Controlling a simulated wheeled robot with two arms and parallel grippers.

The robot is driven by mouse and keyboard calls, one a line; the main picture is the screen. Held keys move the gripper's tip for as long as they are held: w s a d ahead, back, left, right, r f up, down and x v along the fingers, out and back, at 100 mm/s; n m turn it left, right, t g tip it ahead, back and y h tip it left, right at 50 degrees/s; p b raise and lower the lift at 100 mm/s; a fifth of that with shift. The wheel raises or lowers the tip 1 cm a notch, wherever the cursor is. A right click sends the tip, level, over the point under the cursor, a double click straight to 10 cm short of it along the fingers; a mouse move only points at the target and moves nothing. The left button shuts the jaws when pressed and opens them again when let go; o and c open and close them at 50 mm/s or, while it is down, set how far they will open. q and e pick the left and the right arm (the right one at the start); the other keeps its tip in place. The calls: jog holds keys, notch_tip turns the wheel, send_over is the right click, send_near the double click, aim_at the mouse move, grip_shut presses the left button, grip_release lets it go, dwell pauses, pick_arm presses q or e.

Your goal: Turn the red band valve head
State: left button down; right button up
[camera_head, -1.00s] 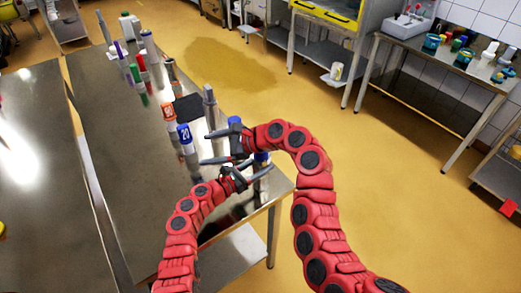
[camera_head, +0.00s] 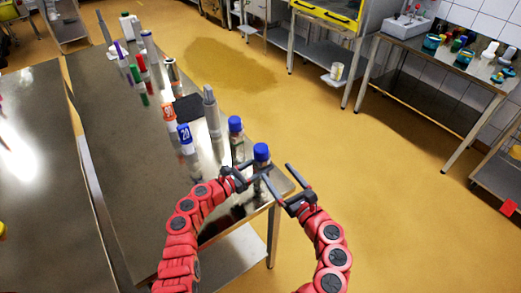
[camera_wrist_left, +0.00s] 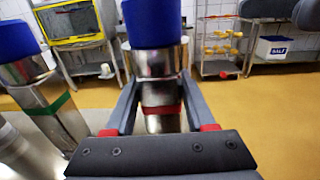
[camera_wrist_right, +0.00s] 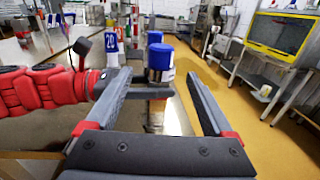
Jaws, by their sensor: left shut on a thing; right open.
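The red band valve has a blue head (camera_head: 261,152) and a metal body, and stands upright at the near right table corner. Its red band (camera_wrist_left: 162,109) shows in the left wrist view between my left fingers. My left gripper (camera_head: 257,178) is shut on the body below the head. My right gripper (camera_head: 287,183) is open and empty, just right of the valve. In the right wrist view the blue head (camera_wrist_right: 160,57) appears between its spread fingers. A second blue-headed valve (camera_head: 235,125) stands just behind; its green band (camera_wrist_left: 57,104) shows in the left wrist view.
A grey metal cylinder (camera_head: 211,112), a blue-topped "20" marker (camera_head: 185,138) and an orange-topped one (camera_head: 169,116) stand farther along the steel table (camera_head: 125,180). A dark pad (camera_head: 187,107) lies nearby. The floor right of the table is clear.

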aim_at(265, 156)
jog(key=x, duration=1.1)
jog(key=shift+w+f, duration=0.1)
jog(key=shift+w, duration=0.35)
jog(key=shift+c, duration=0.2)
jog(key=c, duration=1.3)
jog(key=shift+c, duration=0.2)
